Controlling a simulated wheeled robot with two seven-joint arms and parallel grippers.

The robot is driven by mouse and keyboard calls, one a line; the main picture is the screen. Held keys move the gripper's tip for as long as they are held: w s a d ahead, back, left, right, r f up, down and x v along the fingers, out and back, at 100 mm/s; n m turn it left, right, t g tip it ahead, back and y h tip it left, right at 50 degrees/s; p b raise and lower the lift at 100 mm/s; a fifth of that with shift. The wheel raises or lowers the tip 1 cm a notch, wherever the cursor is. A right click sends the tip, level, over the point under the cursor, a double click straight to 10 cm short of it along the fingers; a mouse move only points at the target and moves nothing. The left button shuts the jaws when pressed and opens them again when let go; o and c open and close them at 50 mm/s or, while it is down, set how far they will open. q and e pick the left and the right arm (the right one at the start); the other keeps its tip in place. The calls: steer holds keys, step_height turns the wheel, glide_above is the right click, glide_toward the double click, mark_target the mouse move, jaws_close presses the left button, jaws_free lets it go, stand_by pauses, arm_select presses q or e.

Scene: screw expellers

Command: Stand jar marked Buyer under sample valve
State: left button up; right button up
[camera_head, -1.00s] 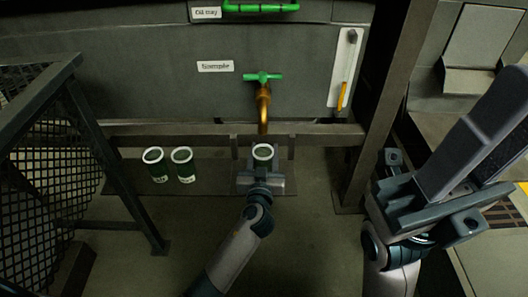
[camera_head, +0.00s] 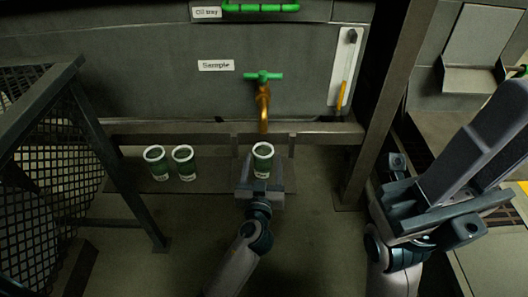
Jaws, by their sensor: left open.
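A green jar (camera_head: 262,166) with a white rim stands upright below the brass sample valve (camera_head: 263,103), which has a green handle. A pale label shows on its front, but I cannot read it. My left gripper (camera_head: 262,180) is open at the jar's near side, with a finger to either side of its lower part. Two similar jars, one (camera_head: 157,165) further left and one (camera_head: 184,164) beside it, stand together on the left. Their labels are too small to read. My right gripper (camera_head: 475,160) is large at the right edge, away from the jars; its fingertips are partly out of view.
A sign reading Sample (camera_head: 216,65) is on the grey machine wall. A rail (camera_head: 190,135) runs behind the jars. A mesh guard (camera_head: 35,170) stands at left and a steel post (camera_head: 390,105) at right. The floor in front is clear.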

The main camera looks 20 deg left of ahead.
mark_target(262, 167)
arm_select(q)
steer(key=s, duration=0.2)
steer(key=s+d, duration=0.1)
steer(key=s, duration=0.2)
steer(key=shift+s, duration=0.2)
steer(key=shift+s+d, duration=0.2)
steer(key=shift+s, duration=0.45)
steer(key=shift+r, duration=0.1)
